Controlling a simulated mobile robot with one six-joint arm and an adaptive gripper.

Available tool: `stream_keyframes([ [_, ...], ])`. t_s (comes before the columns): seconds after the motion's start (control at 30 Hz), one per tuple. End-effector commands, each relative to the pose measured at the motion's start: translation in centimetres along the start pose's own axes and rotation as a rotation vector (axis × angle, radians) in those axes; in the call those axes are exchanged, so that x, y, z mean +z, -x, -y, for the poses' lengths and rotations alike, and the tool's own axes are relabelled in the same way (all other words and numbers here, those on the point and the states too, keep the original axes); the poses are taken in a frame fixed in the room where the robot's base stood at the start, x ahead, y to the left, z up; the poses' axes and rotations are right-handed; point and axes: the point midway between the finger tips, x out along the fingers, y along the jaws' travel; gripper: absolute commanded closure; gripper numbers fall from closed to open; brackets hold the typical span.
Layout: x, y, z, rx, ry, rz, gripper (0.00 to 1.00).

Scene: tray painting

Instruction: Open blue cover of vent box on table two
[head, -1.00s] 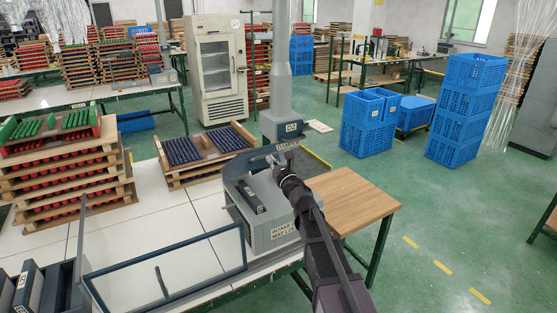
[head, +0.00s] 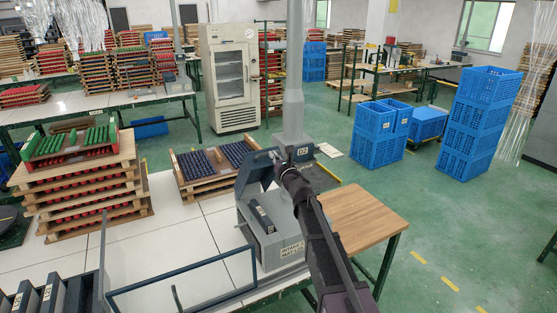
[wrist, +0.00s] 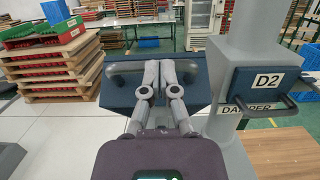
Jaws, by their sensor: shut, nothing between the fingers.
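The vent box (head: 283,243) is a grey box with a label on its front, standing on the white table near its right end. Its blue cover (head: 252,177) stands raised and tilted up at the box's back edge in the head view. In the wrist view the dark blue cover (wrist: 120,97) fills the middle, with a grey bar handle (wrist: 125,68) across it. My gripper (wrist: 158,72) is shut and empty, its fingers in front of the handle's middle and hiding it. In the head view my gripper (head: 281,166) is beside the cover; I cannot tell whether they touch.
A grey post with a blue D2 damper box (wrist: 265,88) stands close right of my gripper. A pallet with dark rods (head: 212,168) and stacked trays (head: 85,185) lie to the left. A wooden tabletop (head: 357,216) adjoins at right. A clear framed panel (head: 185,275) stands in front.

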Motion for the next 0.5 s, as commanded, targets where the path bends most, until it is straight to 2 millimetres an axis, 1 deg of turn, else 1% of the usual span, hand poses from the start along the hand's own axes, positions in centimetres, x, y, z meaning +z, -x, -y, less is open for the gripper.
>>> stream_keyframes([
  [0.03, 1.0, -1.1, 0.0, 0.001, 0.000, 0.000, 1.00],
  [0.1, 1.6, -2.1, 0.0, 0.001, -0.001, 0.000, 1.00],
  [0.27, 2.9, -4.5, 0.0, 0.001, -0.002, 0.000, 1.00],
  [0.43, 4.2, -7.4, 0.0, 0.001, 0.000, 0.000, 1.00],
  [0.5, 4.3, -8.0, 0.0, 0.001, 0.000, 0.000, 1.00],
])
